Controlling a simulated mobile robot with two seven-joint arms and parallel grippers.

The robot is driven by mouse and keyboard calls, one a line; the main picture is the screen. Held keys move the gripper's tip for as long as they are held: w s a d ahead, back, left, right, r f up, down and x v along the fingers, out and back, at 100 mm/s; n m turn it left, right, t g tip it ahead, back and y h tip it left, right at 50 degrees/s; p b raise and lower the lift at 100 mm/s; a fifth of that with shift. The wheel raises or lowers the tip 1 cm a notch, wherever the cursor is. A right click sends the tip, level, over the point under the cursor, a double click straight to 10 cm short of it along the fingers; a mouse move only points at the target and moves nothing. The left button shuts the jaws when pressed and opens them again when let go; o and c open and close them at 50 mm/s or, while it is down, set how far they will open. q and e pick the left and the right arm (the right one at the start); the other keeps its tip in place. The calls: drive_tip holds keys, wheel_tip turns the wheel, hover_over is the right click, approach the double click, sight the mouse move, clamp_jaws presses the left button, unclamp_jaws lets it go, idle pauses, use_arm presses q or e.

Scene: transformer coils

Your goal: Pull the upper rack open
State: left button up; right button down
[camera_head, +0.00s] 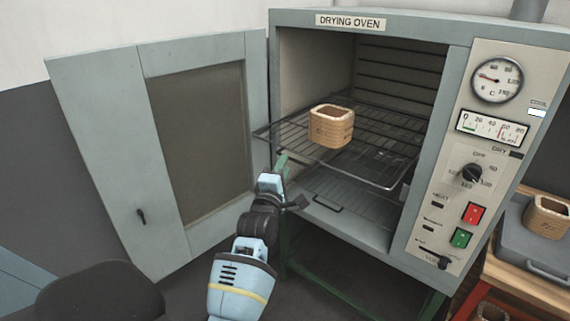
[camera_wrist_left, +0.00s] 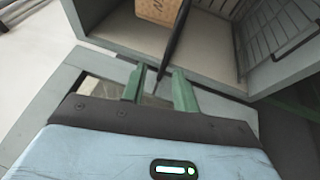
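The drying oven (camera_head: 360,30) stands open, its door (camera_head: 120,110) swung out to the left. The upper rack (camera_head: 372,150) is a dark wire shelf, its front part sticking out past the opening. A tan wound coil (camera_head: 330,125) stands on it and also shows at the top of the left wrist view (camera_wrist_left: 160,10). My left gripper (camera_head: 283,163) is just below the rack's front left part. In the left wrist view its green fingers (camera_wrist_left: 158,88) are apart, with a dark bar (camera_wrist_left: 172,42) reaching toward the gap. I cannot tell whether they touch it. My right gripper is out of view.
A lower wire rack (camera_head: 350,195) with a small handle lies inside the oven. The control panel (camera_head: 465,200) is at the right. Another coil (camera_head: 547,216) sits on a grey tray (camera_head: 530,255) on a wooden table. The open door borders my left arm's space.

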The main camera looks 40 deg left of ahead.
use_arm(q)
drive_tip(key=shift+v, duration=2.75)
drive_tip(key=shift+a+r, duration=0.1)
drive_tip(key=shift+a, duration=0.05)
